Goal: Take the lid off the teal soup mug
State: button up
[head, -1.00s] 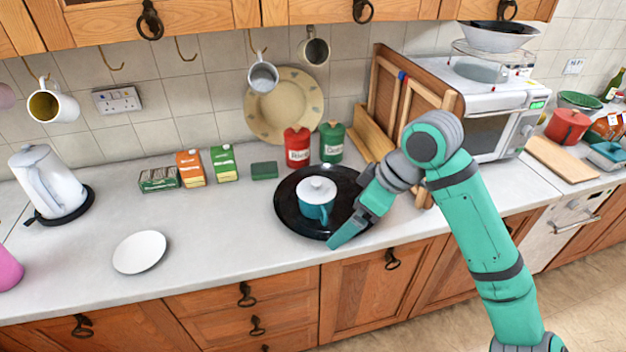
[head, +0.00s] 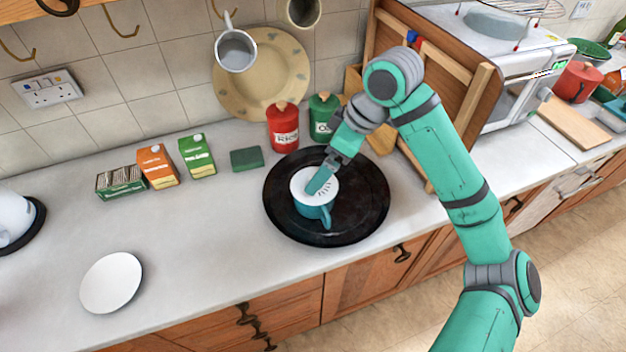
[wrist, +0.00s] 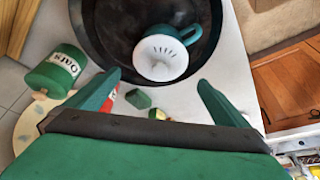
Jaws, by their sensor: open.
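The teal soup mug (head: 309,210) stands upright on a round black tray (head: 367,222), its handle toward the front. Its white lid (head: 298,184) with dark slot marks sits on top. My gripper (head: 320,183) is over the lid from the back right in the head view, its fingers hiding part of the lid. In the wrist view the lid (wrist: 160,58) and mug handle (wrist: 186,36) lie ahead between the open fingers (wrist: 159,78), with nothing held. I cannot tell whether a fingertip touches the lid.
A red canister (head: 284,130) and a green canister (head: 322,118) stand close behind the tray. Cartons (head: 158,167) and a green sponge (head: 246,158) are left of them. A white plate (head: 111,283) lies at the left; the counter between plate and tray is clear.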

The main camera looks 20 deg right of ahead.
jog(key=shift+x, duration=3.95)
jog(key=shift+w, duration=0.15)
jog(key=shift+c, duration=0.3)
jog(key=c, duration=0.7)
